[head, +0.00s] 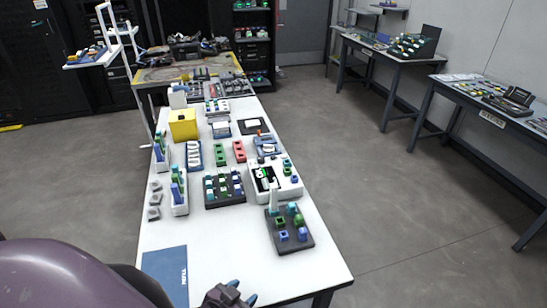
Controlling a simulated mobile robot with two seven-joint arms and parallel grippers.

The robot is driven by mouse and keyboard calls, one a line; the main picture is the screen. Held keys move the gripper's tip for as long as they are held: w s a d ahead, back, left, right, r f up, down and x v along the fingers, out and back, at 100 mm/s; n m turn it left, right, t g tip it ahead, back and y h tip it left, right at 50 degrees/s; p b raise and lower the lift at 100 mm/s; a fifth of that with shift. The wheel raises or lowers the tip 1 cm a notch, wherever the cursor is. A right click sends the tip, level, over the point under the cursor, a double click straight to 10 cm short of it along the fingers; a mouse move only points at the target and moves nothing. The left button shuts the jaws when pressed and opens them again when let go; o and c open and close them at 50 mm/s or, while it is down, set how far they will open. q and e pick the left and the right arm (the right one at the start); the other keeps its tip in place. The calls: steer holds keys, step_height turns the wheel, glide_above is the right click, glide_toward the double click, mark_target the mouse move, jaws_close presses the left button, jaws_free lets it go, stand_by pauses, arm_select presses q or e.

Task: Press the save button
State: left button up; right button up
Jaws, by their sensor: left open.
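The white device (289,189) with a dark opening and green and blue parts stands on the right half of the white table. It looks like the splicer, but the save button is too small to make out. My left gripper (243,291) is at the bottom of the view, over the table's near edge. It is open, its bluish fingertips apart, with nothing seen between them. It is well short of the white device and touches nothing that I can see. My right gripper is out of view.
A dark tray (289,245) with blue and green blocks lies between the device and the near edge. Another dark block tray (224,188) is left of the device. A blue booklet (165,272) lies at the near left. The near middle of the table (225,235) is clear.

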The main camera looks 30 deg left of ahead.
arm_select(q)
jaws_close()
stand_by(1.4)
